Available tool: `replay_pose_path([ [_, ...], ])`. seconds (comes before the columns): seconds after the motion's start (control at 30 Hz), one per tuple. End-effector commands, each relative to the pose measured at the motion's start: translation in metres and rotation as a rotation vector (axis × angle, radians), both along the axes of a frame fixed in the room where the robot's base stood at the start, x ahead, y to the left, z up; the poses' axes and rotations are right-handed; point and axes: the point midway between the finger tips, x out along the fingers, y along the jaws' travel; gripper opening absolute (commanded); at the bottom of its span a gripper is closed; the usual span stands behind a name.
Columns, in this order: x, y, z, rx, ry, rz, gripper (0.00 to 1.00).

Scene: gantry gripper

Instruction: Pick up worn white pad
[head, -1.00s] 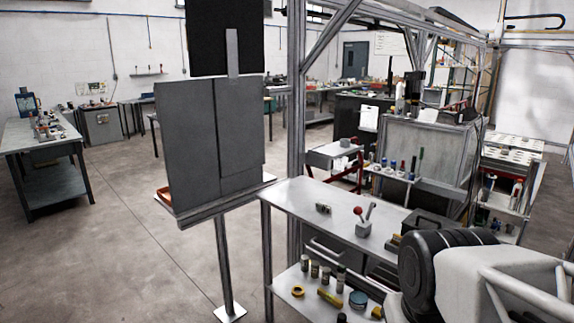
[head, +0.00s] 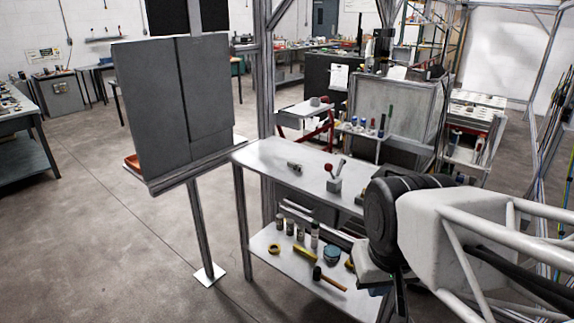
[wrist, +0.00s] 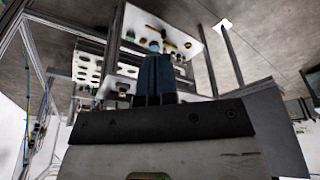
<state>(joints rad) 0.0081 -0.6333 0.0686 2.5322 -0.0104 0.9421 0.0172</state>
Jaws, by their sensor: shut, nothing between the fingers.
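I cannot make out a worn white pad for certain in either view. My gripper shows in the wrist view (wrist: 155,58) as two dark blue fingers side by side, shut with nothing between them. They point toward a bench with shelves and appear in front of it, not visibly touching anything. In the head view, the end of my arm is at the lower right, beside the workbench, and the fingertips are not clear there.
A grey panel stand (head: 170,100) is left. Floor at front left is clear.

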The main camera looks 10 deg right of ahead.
Motion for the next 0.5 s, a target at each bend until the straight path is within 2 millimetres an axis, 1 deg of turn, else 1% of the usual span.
replay_pose_path([
  [0.43, 0.0000, 0.0000, 0.0000, 0.000, 0.000, 0.000, 0.00],
  [0.5, 0.0000, 0.0000, 0.0000, 0.000, 0.000, 0.000, 0.11],
])
